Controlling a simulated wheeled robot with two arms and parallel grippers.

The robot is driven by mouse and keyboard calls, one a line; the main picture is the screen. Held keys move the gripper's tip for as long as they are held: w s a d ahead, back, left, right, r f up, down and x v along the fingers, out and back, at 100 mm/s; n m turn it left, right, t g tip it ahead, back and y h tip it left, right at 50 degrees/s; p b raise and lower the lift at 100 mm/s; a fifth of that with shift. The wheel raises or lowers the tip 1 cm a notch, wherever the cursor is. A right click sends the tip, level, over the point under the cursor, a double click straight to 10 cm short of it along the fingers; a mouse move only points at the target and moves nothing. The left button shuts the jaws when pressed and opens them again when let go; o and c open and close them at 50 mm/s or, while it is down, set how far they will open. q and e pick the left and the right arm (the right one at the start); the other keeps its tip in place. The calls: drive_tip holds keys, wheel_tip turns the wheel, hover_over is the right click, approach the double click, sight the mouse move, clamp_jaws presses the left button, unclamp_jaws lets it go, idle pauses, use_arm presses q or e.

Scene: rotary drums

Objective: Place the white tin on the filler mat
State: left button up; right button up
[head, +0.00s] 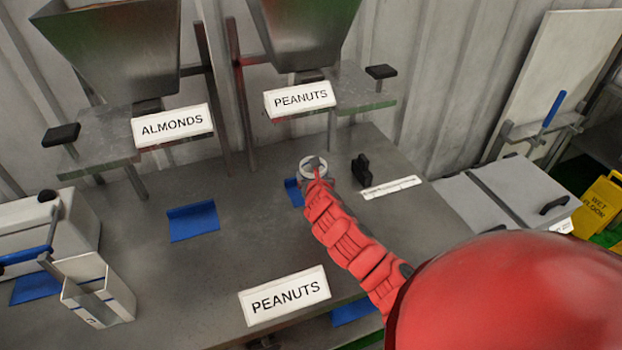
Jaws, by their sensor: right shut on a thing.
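The white tin (306,163) shows as a round white rim at the end of my right arm, below the hopper signed PEANUTS. My right gripper (314,172) is shut on it; the fingers are small and mostly hidden by the arm. A blue mat (292,192) lies on the grey table just below and left of the tin in the picture, partly covered by my red arm. I cannot tell whether the tin touches the mat. A second blue mat (193,222) lies bare below the ALMONDS hopper. My left gripper is out of view.
The almonds hopper (110,50) and peanuts hopper (300,30) stand at the back with metal posts. A black handle (361,170) and white strip (391,187) are right of the tin. A PEANUTS sign (285,294) stands in front. A white open box (97,290) stands left.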

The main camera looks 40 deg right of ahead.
drive_tip(key=shift+w+d+f, duration=0.15)
drive_tip(key=shift+w, duration=0.35)
drive_tip(key=shift+w+d+f, duration=0.1)
drive_tip(key=shift+w, duration=0.35)
drive_tip(key=shift+f+p, duration=0.45)
drive_tip(key=shift+f, duration=1.2)
drive_tip(key=shift+f, duration=0.2)
drive_tip(key=o, duration=1.2)
drive_tip(key=shift+r, duration=0.1)
drive_tip(key=shift+r, duration=0.2)
drive_tip(key=b+v, duration=0.1)
drive_tip(key=v, duration=1.1)
